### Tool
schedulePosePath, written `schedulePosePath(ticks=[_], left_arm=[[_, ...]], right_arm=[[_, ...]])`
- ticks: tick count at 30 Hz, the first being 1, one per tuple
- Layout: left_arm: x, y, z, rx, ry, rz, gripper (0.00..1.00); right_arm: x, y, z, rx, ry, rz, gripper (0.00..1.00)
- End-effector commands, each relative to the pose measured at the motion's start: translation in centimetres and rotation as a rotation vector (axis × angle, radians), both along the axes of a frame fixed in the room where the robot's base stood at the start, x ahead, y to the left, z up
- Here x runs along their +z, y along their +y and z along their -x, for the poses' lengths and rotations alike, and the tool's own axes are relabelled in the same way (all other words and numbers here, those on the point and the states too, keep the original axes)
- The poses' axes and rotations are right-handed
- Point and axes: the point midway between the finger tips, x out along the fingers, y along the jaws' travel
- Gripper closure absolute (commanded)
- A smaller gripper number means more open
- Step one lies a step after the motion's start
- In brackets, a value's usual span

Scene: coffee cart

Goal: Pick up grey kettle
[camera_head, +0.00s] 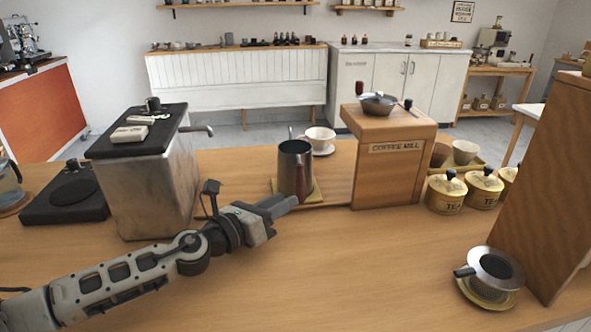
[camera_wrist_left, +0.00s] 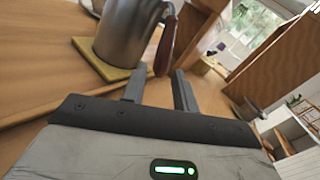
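The grey kettle (camera_head: 295,168), a tall metal jug, stands upright on a yellow mat (camera_head: 317,194) near the middle of the counter. In the left wrist view the kettle (camera_wrist_left: 122,35) shows its brown handle (camera_wrist_left: 168,45) on the side toward my gripper. My left gripper (camera_head: 286,204) is at the near side of the kettle in the head view. In the left wrist view the left gripper (camera_wrist_left: 158,75) is open, and the handle's lower end appears between its fingertips. Contact cannot be told. My right gripper is not in view.
A metal box (camera_head: 150,185) with a black top stands left of the kettle. A wooden coffee mill (camera_head: 385,165) stands to its right. A white cup (camera_head: 320,137) sits behind. The counter's front middle is clear.

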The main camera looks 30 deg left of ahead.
Motion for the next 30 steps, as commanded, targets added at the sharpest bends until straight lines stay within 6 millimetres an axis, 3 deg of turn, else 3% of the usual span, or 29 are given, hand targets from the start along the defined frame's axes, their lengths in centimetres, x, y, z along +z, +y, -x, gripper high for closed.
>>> schedulePosePath(ticks=[5, 15, 23, 24, 27, 30], left_arm=[[0.1, -0.3, -0.8, 0.0, 0.0, 0.0, 0.71], [-0.2, -2.0, -4.9, -0.001, -0.001, 0.0, 0.71], [-0.4, -2.2, -5.2, -0.003, 0.001, -0.001, 0.71], [-0.4, -2.2, -5.2, -0.001, 0.0, -0.002, 0.74], [-0.4, -2.2, -5.2, -0.001, 0.0, -0.001, 1.0], [-0.1, -2.1, -5.3, -0.001, -0.005, -0.002, 1.0]], right_arm=[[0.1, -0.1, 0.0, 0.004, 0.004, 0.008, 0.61], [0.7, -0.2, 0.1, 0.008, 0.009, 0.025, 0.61], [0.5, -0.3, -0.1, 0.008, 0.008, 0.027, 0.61], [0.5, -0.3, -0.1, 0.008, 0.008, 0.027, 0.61], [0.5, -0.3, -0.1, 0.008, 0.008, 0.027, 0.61], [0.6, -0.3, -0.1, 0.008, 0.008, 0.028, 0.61]])
